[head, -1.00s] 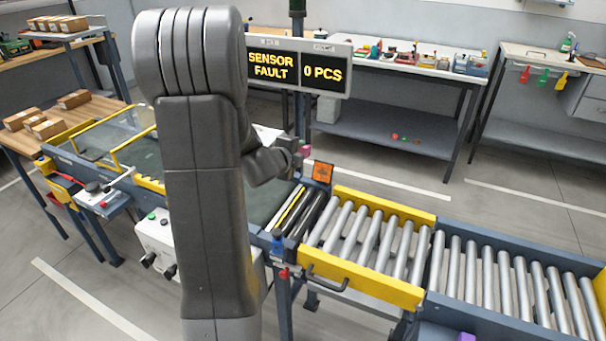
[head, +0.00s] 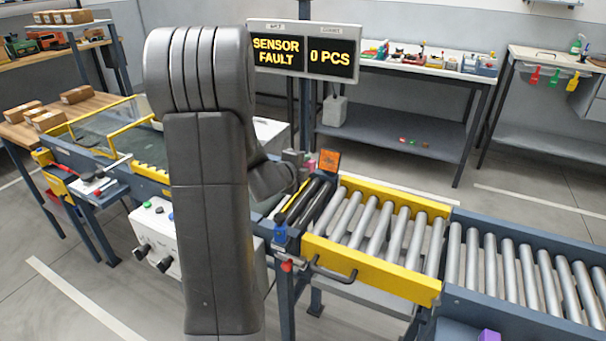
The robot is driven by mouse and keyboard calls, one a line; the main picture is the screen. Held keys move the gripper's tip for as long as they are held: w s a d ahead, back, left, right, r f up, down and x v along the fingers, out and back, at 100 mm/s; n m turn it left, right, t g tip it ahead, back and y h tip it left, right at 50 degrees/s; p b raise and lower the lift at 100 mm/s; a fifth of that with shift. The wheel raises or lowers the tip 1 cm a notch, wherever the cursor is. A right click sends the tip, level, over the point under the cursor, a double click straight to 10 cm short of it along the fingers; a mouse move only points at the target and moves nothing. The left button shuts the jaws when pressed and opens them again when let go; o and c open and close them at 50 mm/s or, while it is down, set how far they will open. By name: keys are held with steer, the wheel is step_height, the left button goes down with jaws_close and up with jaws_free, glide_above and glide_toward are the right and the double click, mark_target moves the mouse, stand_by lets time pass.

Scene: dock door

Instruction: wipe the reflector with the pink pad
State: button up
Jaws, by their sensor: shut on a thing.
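My gripper (head: 297,160) is at the far end of my arm, above the conveyor near its dark end rollers. It is small in the head view and partly hidden behind my own wrist. It is shut on the pink pad (head: 311,161), of which only a small pink patch shows. A small orange square plate with a dark mark (head: 329,160), which looks like the reflector, stands upright just right of the pad, at the far side of the conveyor. I cannot tell whether the pad touches it.
A sign (head: 305,51) reading "SENSOR FAULT" and "0 PCS" stands on a post behind the gripper. A yellow-sided roller section (head: 372,265) lies to the right. A white control box (head: 153,235) is left of my arm. A workbench (head: 425,72) stands behind.

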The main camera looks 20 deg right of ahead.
mark_target(335, 164)
steer(key=shift+x, duration=2.95)
steer(key=shift+x, duration=1)
steer(key=shift+s, duration=0.1)
steer(key=shift+s+d+f+b, duration=0.1)
steer(key=shift+s+d+b, duration=1.75)
steer(key=shift+s, duration=0.2)
steer(key=shift+s+d, duration=0.4)
steer(key=shift+s, duration=0.1)
